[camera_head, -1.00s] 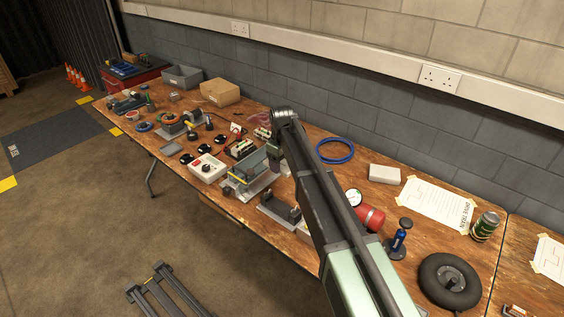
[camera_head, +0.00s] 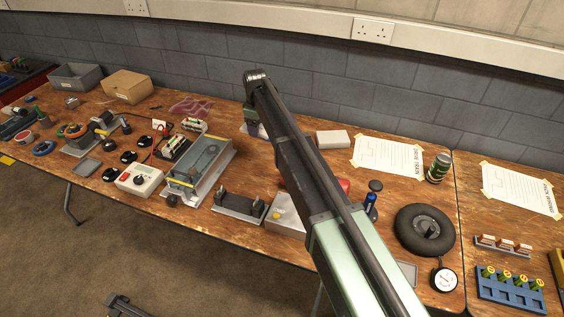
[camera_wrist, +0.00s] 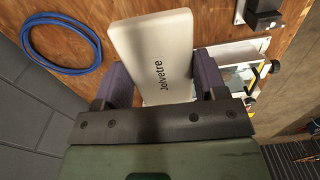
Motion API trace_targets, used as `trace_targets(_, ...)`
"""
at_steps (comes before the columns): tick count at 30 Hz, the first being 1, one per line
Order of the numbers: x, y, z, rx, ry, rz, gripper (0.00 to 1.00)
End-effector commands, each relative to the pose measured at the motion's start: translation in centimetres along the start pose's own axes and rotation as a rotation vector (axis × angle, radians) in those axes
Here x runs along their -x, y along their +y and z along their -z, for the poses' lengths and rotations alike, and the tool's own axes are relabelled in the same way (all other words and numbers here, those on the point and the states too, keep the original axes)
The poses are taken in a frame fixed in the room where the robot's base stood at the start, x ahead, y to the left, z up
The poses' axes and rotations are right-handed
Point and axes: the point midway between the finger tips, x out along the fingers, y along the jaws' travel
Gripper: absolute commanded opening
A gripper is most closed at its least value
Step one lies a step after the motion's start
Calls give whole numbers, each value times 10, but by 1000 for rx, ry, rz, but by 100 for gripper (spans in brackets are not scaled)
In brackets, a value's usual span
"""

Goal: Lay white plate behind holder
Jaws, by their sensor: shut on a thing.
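The white plate (camera_wrist: 152,55), a flat off-white slab with dark lettering, is between my gripper's purple-padded fingers (camera_wrist: 168,88) in the wrist view. My gripper is shut on it. Its far end extends over the bench; I cannot tell whether it touches the wood. In the head view my gripper (camera_head: 254,129) is at the back of the bench, partly hidden by my arm, and the plate is hardly visible. What looks like the holder, a pale base with black uprights (camera_head: 239,205), is nearer the bench's front; part of it shows in the wrist view (camera_wrist: 263,14).
A clear-covered device (camera_head: 198,165) stands left of the holder, and a grey box (camera_head: 286,215) stands right of it. A blue cable coil (camera_wrist: 62,42) lies close to my gripper on the wall side. A white block (camera_head: 333,139) is farther right.

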Motion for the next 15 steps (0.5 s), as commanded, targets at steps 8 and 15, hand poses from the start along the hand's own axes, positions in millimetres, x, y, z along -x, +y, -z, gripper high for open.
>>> trace_targets(8, -6, 2, 1, 68, 0, 0, 40)
trace_targets(15, -78, 2, 1, 66, 0, 0, 40)
